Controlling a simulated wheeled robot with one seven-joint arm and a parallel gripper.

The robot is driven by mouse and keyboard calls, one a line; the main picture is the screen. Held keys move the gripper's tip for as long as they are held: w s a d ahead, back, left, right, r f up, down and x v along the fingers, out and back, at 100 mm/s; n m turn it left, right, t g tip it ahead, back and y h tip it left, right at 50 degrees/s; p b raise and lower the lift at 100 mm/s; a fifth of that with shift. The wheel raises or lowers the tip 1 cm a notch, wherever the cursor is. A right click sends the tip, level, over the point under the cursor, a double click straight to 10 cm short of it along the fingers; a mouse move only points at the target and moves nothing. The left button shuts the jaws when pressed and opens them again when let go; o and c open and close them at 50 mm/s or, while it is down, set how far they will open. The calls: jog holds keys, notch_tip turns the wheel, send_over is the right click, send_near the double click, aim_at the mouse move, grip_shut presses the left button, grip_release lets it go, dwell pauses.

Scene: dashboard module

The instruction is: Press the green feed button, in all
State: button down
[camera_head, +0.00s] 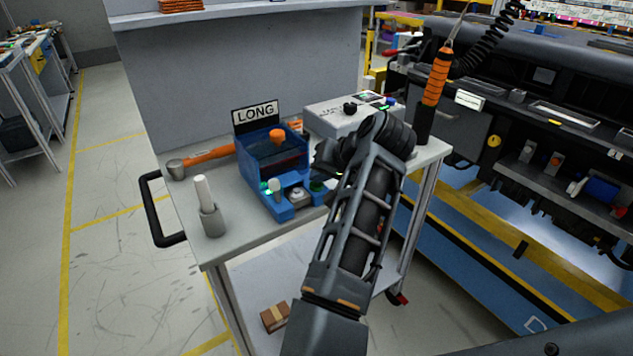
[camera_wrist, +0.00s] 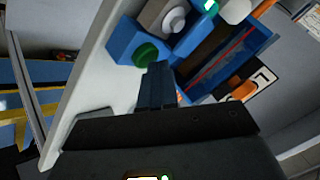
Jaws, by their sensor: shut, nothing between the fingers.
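The blue dashboard module (camera_head: 285,207) stands on the cart top under a sign reading LONG (camera_head: 255,114). Its round green button (camera_wrist: 146,54) is on the blue housing at the front right end of the control row; in the head view the green button (camera_head: 317,186) is partly hidden by my arm. My gripper (camera_wrist: 158,68) is shut and empty. In the wrist view its fingertips overlap the edge of the green button's face; whether they touch it I cannot tell. In the head view my gripper (camera_head: 325,165) is dark and hangs just above the button.
A pale round button (camera_head: 296,194) and a white knob (camera_head: 274,186) sit left of the green one. An orange knob (camera_head: 277,134) rises at the back. A grey control box (camera_head: 335,116), an orange-handled hammer (camera_head: 200,158) and a holder with a white rod (camera_head: 211,217) stand nearby.

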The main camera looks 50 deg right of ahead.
aim_at(320, 186)
jog(key=shift+r, duration=0.1)
jog(key=shift+r+p, duration=0.7)
jog(key=shift+r, duration=0.1)
jog(key=shift+r, duration=0.1)
jog(key=shift+r+p, duration=1.95)
jog(key=shift+r, duration=0.5)
